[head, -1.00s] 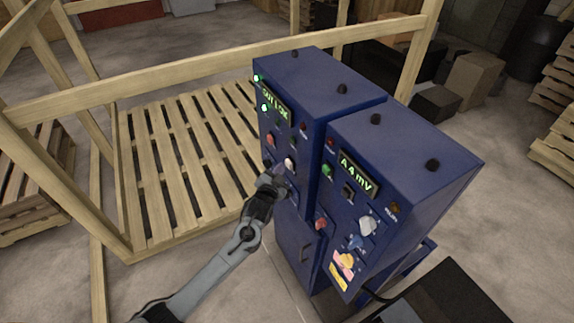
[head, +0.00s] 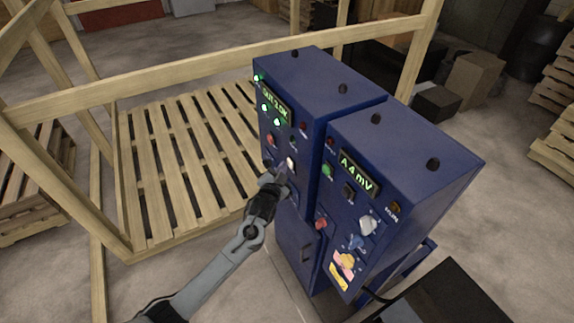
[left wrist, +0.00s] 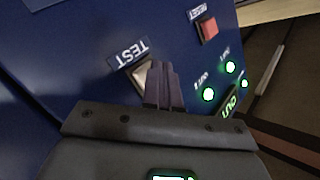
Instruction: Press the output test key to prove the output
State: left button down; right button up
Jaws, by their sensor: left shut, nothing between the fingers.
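Two blue cabinets stand side by side in the head view. The left cabinet (head: 318,80) has a lit display (head: 275,106) with green text starting "OUT"; the rest is hard to read. Its pale test key (left wrist: 145,76), labelled TEST, shows in the left wrist view, partly hidden by my fingers. My left gripper (head: 279,174) is shut and empty, with its fingertips at the key's edge in the left wrist view (left wrist: 160,70). I cannot tell whether they touch it. Several green lamps (left wrist: 208,94) are lit. My right gripper is not in view.
A red key (left wrist: 208,29) labelled RESET is near the test key. The right cabinet (head: 420,150) has its own display (head: 357,171), knobs and keys. A wooden rail (head: 200,75) runs behind the cabinets, and a slatted pallet (head: 180,160) lies to their left.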

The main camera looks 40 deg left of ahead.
pick_arm(q)
jog(key=shift+s+a+p, duration=0.35)
jog(key=shift+s+p, duration=0.35)
jog(key=shift+s, duration=0.15)
jog(key=s+p, duration=0.1)
jog(key=s+a+p, duration=0.1)
jog(key=s, duration=0.1)
jog(key=s+a+p, duration=0.1)
jog(key=shift+s, duration=0.25)
dwell(0.3)
dwell(0.6)
